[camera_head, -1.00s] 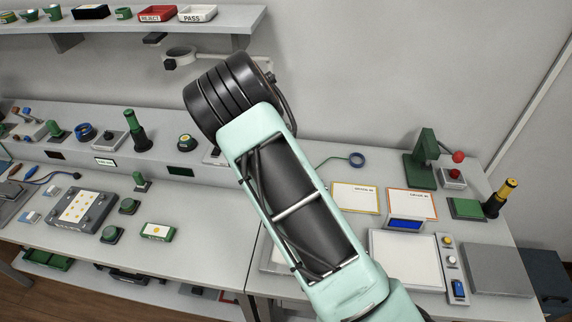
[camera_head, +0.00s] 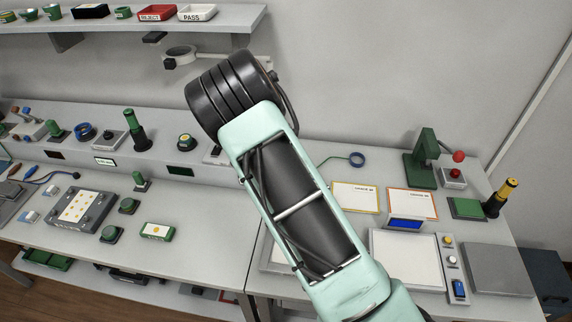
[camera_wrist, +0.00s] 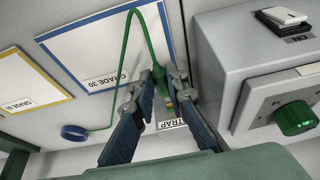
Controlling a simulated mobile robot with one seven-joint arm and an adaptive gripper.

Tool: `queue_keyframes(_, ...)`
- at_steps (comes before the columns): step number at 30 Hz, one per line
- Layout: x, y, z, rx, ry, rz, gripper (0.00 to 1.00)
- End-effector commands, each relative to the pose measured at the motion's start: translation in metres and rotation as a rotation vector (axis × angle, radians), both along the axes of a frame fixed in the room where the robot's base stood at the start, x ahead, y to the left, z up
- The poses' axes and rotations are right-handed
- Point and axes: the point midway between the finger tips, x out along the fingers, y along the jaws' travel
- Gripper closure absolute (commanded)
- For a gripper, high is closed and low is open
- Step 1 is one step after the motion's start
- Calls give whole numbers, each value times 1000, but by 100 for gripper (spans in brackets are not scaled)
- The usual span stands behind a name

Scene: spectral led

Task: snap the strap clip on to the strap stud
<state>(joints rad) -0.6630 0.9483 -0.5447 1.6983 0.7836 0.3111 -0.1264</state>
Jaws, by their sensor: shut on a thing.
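In the wrist view my gripper (camera_wrist: 162,78) is shut on the green strap clip (camera_wrist: 159,82), which sits between its two fingertips. A thin green strap (camera_wrist: 118,88) loops from the clip up over a card and down to a blue ring (camera_wrist: 75,132) on the bench. A white label (camera_wrist: 172,125) reading "TRAP", partly covered, lies below the fingertips. The strap stud cannot be made out clearly, nor whether the clip touches it. In the head view my arm hides the gripper and clip; the blue ring (camera_head: 357,159) and some strap show right of it.
A grey box with a green knob (camera_wrist: 295,118) stands close right of the gripper in the wrist view. A blue-edged card (camera_wrist: 108,45) and a yellow-edged card (camera_wrist: 28,80) lie left. In the head view, a green stand (camera_head: 424,158) is at the bench's back right.

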Motion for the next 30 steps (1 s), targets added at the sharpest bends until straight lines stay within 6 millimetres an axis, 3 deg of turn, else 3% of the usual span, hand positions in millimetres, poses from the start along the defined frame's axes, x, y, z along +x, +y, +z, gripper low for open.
queue_keyframes(14,1,0,0,0,0,0,100)
queue_keyframes(30,19,-4,0,0,-1,0,100)
